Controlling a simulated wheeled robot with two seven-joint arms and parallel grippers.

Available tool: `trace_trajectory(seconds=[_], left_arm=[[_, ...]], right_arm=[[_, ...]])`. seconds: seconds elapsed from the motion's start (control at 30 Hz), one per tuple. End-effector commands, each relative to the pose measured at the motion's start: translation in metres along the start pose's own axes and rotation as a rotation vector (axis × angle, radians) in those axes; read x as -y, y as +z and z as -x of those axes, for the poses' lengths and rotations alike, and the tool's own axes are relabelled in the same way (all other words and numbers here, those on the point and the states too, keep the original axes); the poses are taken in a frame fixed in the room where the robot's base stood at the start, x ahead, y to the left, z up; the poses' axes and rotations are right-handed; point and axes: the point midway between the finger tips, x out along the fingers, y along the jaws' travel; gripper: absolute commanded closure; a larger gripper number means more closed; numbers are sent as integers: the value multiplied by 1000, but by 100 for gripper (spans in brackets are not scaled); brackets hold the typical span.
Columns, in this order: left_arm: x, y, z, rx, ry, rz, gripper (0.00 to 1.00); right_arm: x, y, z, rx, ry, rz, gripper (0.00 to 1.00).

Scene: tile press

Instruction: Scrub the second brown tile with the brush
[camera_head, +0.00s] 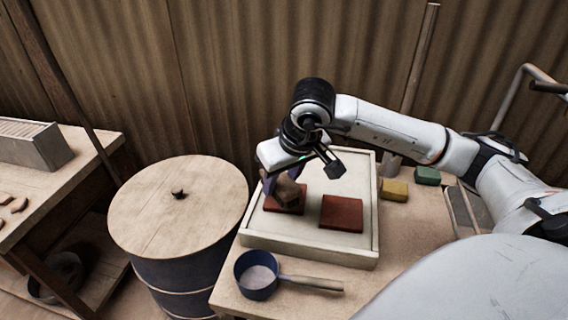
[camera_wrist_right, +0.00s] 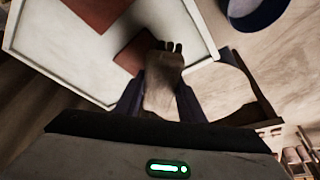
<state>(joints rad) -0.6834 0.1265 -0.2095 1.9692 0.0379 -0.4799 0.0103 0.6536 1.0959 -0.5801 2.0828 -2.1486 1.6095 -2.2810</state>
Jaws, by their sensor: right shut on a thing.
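A white-rimmed tray (camera_head: 310,248) on the table holds two reddish-brown tiles. The left tile (camera_head: 272,207) is partly hidden under my right gripper (camera_head: 285,184); the right tile (camera_head: 341,213) lies clear of it. My right gripper is shut on a brown brush (camera_head: 288,193), held over the left tile. In the right wrist view, the brush (camera_wrist_right: 163,82) sits between the fingers, with its dark end overlapping the edge of one tile (camera_wrist_right: 134,52). The other tile (camera_wrist_right: 97,12) lies at the top. I cannot tell whether the brush touches the tile. My left gripper is not in view.
A blue pan (camera_head: 257,276) with a wooden handle lies in front of the tray. A yellow block (camera_head: 394,190) and a green block (camera_head: 427,176) lie to its right. A lidded drum (camera_head: 180,225) stands left of the table; a corrugated wall (camera_head: 230,70) is behind.

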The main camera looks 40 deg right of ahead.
Motion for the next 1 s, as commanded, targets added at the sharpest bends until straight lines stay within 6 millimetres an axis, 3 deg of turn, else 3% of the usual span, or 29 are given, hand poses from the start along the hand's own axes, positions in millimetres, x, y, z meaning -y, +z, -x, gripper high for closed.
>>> trace_trajectory(seconds=[0.33,0.9,1.0], left_arm=[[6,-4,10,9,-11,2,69],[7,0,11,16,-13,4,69],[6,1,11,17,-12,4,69]], right_arm=[[-6,-10,31,-2,5,-11,82],[-7,-10,32,-2,5,-12,82],[1,-9,33,-2,-4,-7,82]])
